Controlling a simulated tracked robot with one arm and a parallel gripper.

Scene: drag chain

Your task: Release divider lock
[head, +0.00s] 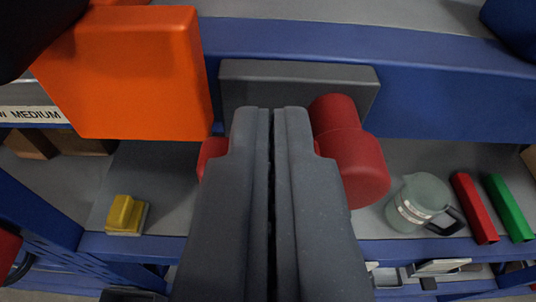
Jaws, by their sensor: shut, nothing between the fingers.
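My gripper (270,112) is shut, its two dark grey fingers side by side in the middle of the head view. Red rounded parts, which may belong to the divider lock, show on both sides of it: a large red cylinder (350,150) on the right and a smaller red part (210,155) on the left. A dark grey plate (350,85) lies behind the fingers against the blue beam. The fingers overlap the plate and hide the middle of the red parts. I cannot tell whether the fingers touch them.
A large orange block (130,75) fills the upper left. The blue beam (440,90) crosses behind. On the shelf below are a yellow block (125,214), a glass jug (418,202), a red bar (474,208) and a green bar (508,207). A "MEDIUM" label (35,115) is at left.

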